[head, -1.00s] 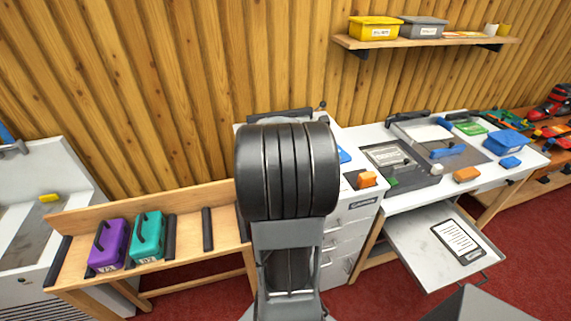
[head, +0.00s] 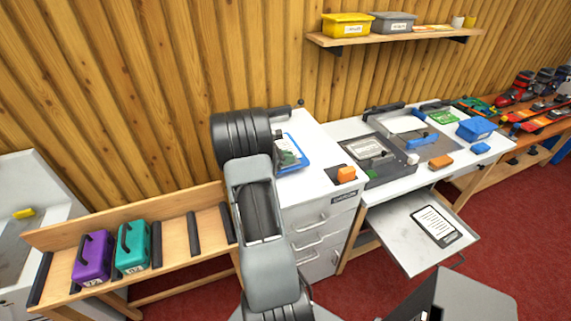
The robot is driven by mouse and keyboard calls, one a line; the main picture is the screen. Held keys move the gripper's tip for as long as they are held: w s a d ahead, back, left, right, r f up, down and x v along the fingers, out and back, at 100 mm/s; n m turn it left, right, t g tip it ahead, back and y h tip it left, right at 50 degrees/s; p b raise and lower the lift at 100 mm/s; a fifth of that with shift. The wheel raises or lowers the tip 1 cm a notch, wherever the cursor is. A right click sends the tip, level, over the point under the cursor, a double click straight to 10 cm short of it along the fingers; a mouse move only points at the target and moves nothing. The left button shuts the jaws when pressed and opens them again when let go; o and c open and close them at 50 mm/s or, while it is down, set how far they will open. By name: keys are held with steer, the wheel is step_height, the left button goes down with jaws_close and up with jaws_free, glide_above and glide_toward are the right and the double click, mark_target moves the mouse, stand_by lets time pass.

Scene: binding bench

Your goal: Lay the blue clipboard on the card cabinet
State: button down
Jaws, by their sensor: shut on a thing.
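The blue clipboard (head: 293,142), with white paper on it, shows to the right of my arm. It is over the left part of the white card cabinet's top (head: 318,150). I cannot tell whether it rests on the top or is held just above it. Its left part is hidden behind my arm. A small dark and green patch shows on its paper, too small to make out. My gripper is hidden behind my own arm links, so its fingers and their hold do not show.
An orange item (head: 346,174) sits on the cabinet's front right corner. The white bench (head: 470,160) to the right is crowded. A low wooden rack at left holds a purple case (head: 93,258) and a teal case (head: 132,247).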

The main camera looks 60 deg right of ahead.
steer(key=shift+w+d+f, duration=0.1)
steer(key=shift+w+f, duration=0.2)
steer(key=shift+f, duration=0.05)
steer(key=shift+w+f+p, duration=0.15)
steer(key=shift+f+p, duration=0.5)
steer(key=shift+f, duration=1)
steer(key=c, duration=1.2)
jaws_free()
steer(key=shift+c, duration=0.2)
